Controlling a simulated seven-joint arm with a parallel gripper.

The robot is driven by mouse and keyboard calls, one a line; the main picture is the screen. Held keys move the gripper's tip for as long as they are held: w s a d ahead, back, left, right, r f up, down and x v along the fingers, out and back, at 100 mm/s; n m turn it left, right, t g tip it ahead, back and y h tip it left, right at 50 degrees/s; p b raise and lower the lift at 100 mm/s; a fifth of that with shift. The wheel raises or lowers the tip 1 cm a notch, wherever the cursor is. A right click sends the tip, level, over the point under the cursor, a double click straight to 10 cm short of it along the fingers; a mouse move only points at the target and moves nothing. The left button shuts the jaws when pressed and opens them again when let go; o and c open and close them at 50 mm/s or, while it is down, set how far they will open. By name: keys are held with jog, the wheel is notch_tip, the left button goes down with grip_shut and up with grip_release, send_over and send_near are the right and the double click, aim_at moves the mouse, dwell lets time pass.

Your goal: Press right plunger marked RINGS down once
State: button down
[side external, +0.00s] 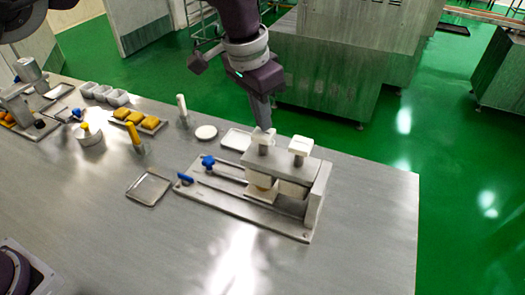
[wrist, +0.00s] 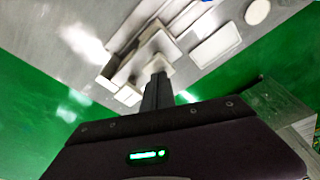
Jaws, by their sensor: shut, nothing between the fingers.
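The encrusting machine (side external: 250,190) stands on the steel table, with two white-capped plungers on its top block. The picture-left plunger cap (side external: 263,137) and picture-right plunger cap (side external: 301,145) both stand up from the block. No marking is readable, so I cannot tell which is RINGS. My gripper (side external: 263,127) is shut and empty, pointing down, with its tips at the picture-left cap; I cannot tell whether they touch it. In the wrist view my fingers (wrist: 157,78) overlap part of the machine (wrist: 152,48), hiding some of it.
A square metal tray (side external: 149,188) lies left of the machine. Behind are a flat tray (side external: 236,140), a white disc (side external: 206,132) and a tray of yellow pieces (side external: 138,120). The table's front is clear; its right edge is near the machine.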

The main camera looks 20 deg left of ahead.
aim_at(262, 133)
jog(key=shift+f, duration=2.6)
jog(key=shift+r, duration=4.6)
jog(key=shift+a, duration=0.1)
jog(key=s+a+r+n+t+h, duration=0.1)
jog(key=s+a+r+n, duration=0.1)
jog(key=s+a+r, duration=0.4)
jog(key=s+a+r+n, duration=0.2)
jog(key=s+a+r, duration=0.3)
jog(key=a, duration=0.4)
jog(key=s+a+f+n+t+y, duration=0.1)
jog(key=s+a+f, duration=0.2)
jog(key=s, duration=0.7)
jog(key=s+a+f+n+t+y, duration=0.1)
jog(key=s+a+f, duration=0.2)
jog(key=s, duration=0.6)
jog(key=shift+s+a+f+t, duration=0.3)
jog(key=shift+s+f, duration=0.05)
jog(key=shift+f, duration=0.2)
